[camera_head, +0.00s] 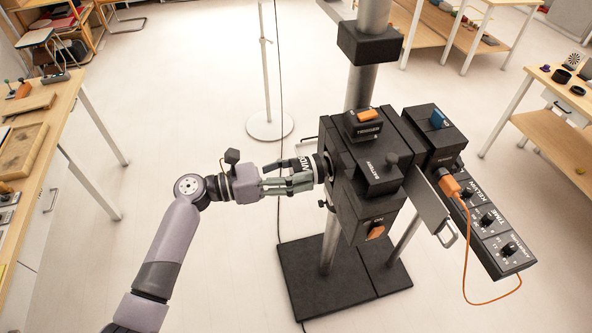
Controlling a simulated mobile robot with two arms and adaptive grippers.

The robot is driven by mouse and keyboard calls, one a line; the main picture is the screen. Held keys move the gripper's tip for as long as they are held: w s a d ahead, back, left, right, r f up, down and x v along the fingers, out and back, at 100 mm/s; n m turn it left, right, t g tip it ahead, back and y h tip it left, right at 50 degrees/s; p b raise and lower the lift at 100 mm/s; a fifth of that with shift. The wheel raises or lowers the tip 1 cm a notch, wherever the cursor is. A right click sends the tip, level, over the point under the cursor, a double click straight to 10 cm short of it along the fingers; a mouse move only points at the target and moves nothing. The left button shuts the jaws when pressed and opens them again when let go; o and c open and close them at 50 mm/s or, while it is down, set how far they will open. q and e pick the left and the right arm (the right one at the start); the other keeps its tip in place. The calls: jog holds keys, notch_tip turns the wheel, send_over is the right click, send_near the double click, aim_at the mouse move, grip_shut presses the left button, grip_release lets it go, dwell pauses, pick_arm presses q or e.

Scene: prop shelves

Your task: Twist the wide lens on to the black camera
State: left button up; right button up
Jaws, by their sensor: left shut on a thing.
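The black camera (345,195) is a boxy body on a stand in the middle of the head view, with labelled blocks and orange switches. The wide lens (306,163), dark with white lettering, is at the camera's left side. My left gripper (311,173) reaches in from the left and is shut on the lens. The lens is against or very close to the camera's side; the fingers partly hide it, so I cannot tell whether it is seated. My right gripper is not in view.
A control panel with knobs (490,222) and an orange cable (466,245) extends to the camera's right. The stand's dark base (310,275) is on the floor. A wooden table (50,120) is at left, another (550,115) at right. A thin pole stands behind.

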pick_arm(q)
jog(key=shift+w+d+r, duration=0.1)
jog(key=shift+w+d, duration=0.1)
jog(key=shift+d, duration=0.25)
dwell(0.5)
dwell(0.5)
jog(key=shift+w+d, duration=0.15)
jog(key=shift+d, duration=0.35)
dwell(1.7)
jog(key=shift+m+b, duration=0.8)
jog(key=shift+m, duration=0.7)
jog(key=shift+b, duration=0.35)
